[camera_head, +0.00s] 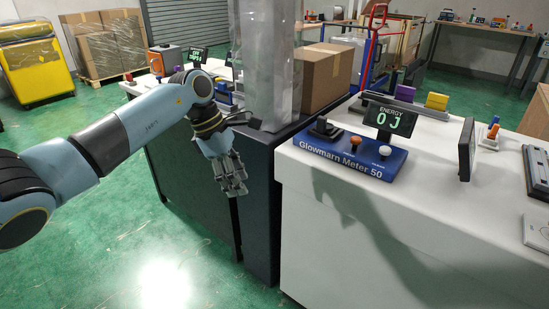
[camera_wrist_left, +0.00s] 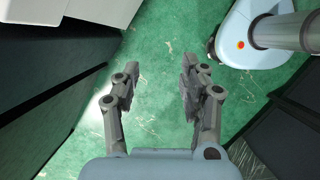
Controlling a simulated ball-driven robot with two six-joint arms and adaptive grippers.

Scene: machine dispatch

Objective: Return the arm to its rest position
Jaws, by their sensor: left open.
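My left arm comes in from the left in the head view. Its gripper (camera_head: 231,178) hangs pointing down in front of the dark cabinet, with nothing in it. In the left wrist view the two fingers of this gripper (camera_wrist_left: 158,88) stand apart, with green floor showing between them. My right gripper is in neither view.
A white table (camera_head: 330,216) at the right bears the Glowmarn Meter 50 (camera_head: 350,153), whose display reads 0 J. A dark cabinet (camera_head: 262,205) stands close behind my gripper. Green floor (camera_head: 130,235) is open at lower left.

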